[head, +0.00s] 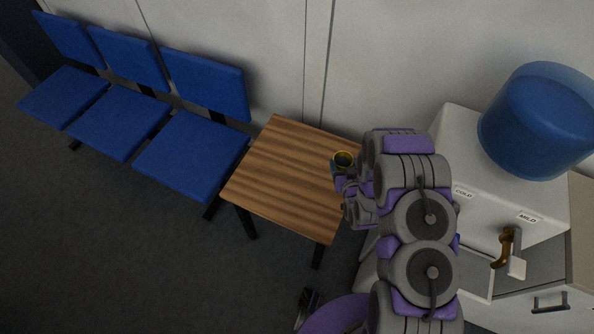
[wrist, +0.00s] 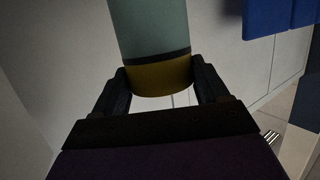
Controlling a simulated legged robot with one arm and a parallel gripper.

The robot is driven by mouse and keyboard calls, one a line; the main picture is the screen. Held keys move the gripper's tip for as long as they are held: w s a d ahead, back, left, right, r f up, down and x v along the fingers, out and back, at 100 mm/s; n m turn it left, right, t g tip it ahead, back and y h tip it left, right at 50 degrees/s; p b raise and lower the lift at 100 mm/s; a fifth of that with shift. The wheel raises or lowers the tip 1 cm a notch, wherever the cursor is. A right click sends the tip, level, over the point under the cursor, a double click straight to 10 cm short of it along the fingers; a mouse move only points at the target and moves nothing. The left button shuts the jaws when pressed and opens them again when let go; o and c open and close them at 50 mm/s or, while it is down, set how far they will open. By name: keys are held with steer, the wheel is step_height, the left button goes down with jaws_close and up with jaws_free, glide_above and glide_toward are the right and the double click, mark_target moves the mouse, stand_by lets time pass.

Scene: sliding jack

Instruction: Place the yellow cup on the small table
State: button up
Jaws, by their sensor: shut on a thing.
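In the wrist view the cup (wrist: 160,78) stands between the two fingers, with a yellow band, a dark stripe and a pale green part. My gripper (wrist: 162,88) is shut on it.
Several blue chairs (head: 192,140) stand left of the table. A wall is behind. The table's left and middle are clear.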

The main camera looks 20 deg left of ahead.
steer(key=s+a+f+n+y, duration=0.1)
steer(key=s+a+f+y, duration=0.1)
steer(key=s+f, duration=0.4)
steer(key=shift+g, duration=0.4)
steer(key=a+b+x, duration=0.1)
steer(key=x, duration=0.4)
steer(key=s+a+b+x, duration=0.1)
steer(key=b+x, duration=0.1)
steer(key=x, duration=0.3)
steer(key=s+a+b+x, duration=0.1)
steer(key=x, duration=0.5)
steer(key=shift+r, duration=0.25)
steer(key=o, duration=1.7)
steer(key=shift+d, duration=0.1)
steer(key=p+v, duration=0.2)
steer(key=v, duration=1)
steer(key=shift+r, duration=0.2)
